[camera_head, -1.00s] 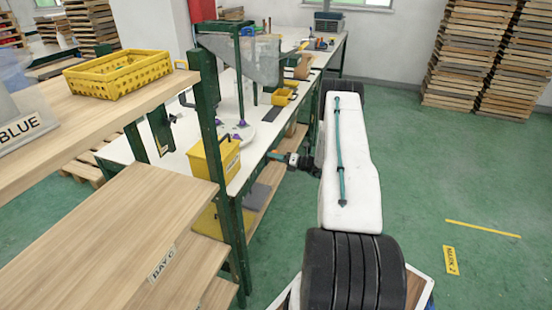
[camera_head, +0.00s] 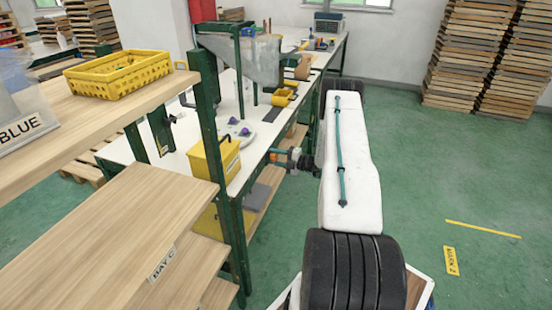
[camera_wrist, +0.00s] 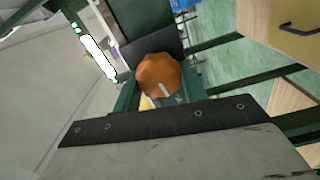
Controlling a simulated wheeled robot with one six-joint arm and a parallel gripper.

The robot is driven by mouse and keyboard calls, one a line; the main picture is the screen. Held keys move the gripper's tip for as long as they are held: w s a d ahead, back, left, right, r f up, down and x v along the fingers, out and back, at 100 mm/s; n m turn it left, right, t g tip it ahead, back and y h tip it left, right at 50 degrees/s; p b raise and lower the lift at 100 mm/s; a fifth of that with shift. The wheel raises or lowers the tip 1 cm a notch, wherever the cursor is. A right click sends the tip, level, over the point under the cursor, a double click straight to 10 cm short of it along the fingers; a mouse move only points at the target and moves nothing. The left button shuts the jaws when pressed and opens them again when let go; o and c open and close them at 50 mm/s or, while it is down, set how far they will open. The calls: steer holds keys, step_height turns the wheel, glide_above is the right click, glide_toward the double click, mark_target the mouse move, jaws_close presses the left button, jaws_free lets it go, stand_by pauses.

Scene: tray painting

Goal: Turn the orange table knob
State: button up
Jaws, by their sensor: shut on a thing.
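The orange knob (camera_wrist: 159,72) has a scalloped rim and a pale line on its face, and fills the gap between my fingers in the wrist view. My gripper (camera_wrist: 158,86) is shut on it, with a green finger at each side. In the head view my gripper (camera_head: 277,156) is at the front side of the white workbench, below its top. The knob is small there and partly hidden by the gripper. A pale round table (camera_head: 236,135) on the bench carries purple pieces (camera_head: 245,131).
A yellow box (camera_head: 213,161) stands on the bench left of my gripper. A wooden shelf unit (camera_head: 110,225) with a yellow crate (camera_head: 118,75) fills the left foreground. Stacked pallets (camera_head: 465,55) stand at the back right. The green floor at right is mostly clear.

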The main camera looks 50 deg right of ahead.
steer(key=shift+s+d+m, duration=0.1)
steer(key=shift+m, duration=0.5)
steer(key=o, duration=1)
steer(key=v, duration=0.7)
steer(key=shift+s+d, duration=0.1)
steer(key=shift+s, duration=0.2)
